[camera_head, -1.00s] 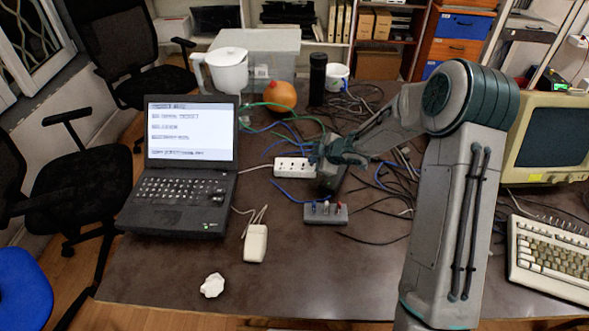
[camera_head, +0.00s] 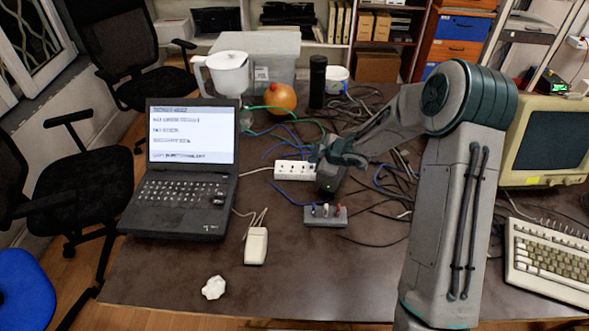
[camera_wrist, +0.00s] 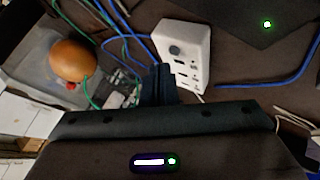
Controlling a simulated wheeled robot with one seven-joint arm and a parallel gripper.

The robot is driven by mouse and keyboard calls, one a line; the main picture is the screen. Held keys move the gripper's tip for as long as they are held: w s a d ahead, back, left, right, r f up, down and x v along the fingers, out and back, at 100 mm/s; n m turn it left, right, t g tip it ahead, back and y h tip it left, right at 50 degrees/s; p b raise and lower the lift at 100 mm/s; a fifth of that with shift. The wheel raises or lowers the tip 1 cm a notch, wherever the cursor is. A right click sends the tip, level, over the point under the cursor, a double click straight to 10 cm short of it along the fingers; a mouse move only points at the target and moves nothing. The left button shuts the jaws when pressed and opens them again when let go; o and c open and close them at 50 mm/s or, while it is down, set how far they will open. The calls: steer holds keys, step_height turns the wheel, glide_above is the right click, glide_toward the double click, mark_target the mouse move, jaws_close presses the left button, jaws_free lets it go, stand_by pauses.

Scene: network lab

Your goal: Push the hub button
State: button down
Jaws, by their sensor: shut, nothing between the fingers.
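The white hub (camera_head: 294,170) lies on the dark table right of the laptop, with a row of ports on top. In the wrist view the hub (camera_wrist: 183,55) shows a round grey button (camera_wrist: 175,51) near one end and several slots. My gripper (camera_head: 328,185) points down just right of the hub in the head view. In the wrist view my gripper (camera_wrist: 158,84) is shut and empty, with its fingertips beside the hub's button end. Whether the fingers touch the hub cannot be told.
A grey block (camera_head: 325,215) with small coloured parts lies in front of my gripper. The laptop (camera_head: 180,190) stands to the left, and an orange ball-like object (camera_head: 280,97) lies behind. Loose cables surround the hub. The table front is mostly clear, apart from a white mouse (camera_head: 256,246) and crumpled paper (camera_head: 214,288).

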step_height(320, 180, up, 6)
steer(key=p, duration=0.6)
